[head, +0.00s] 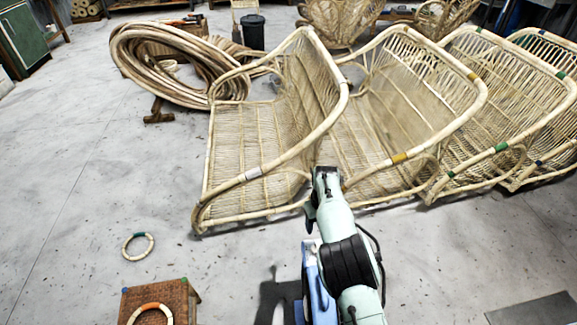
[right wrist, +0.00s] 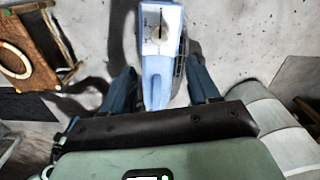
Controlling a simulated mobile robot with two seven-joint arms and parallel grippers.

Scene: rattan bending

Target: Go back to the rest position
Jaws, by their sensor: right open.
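My right gripper (right wrist: 161,72) shows in the right wrist view with its two dark blue fingers spread apart. I see nothing held between them; a pale blue part lies beyond, over the floor. In the head view one arm of mine rises from the bottom, right of centre, in front of the rattan seats; I cannot make out gripper fingers there. My left gripper is in neither view.
Several rattan seat frames (head: 262,175) stand in a row ahead. A coil of rattan poles (head: 165,85) is behind left. A woven stool (head: 185,290) with a ring (head: 150,312) is lower left; another ring (head: 138,246) lies on the floor.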

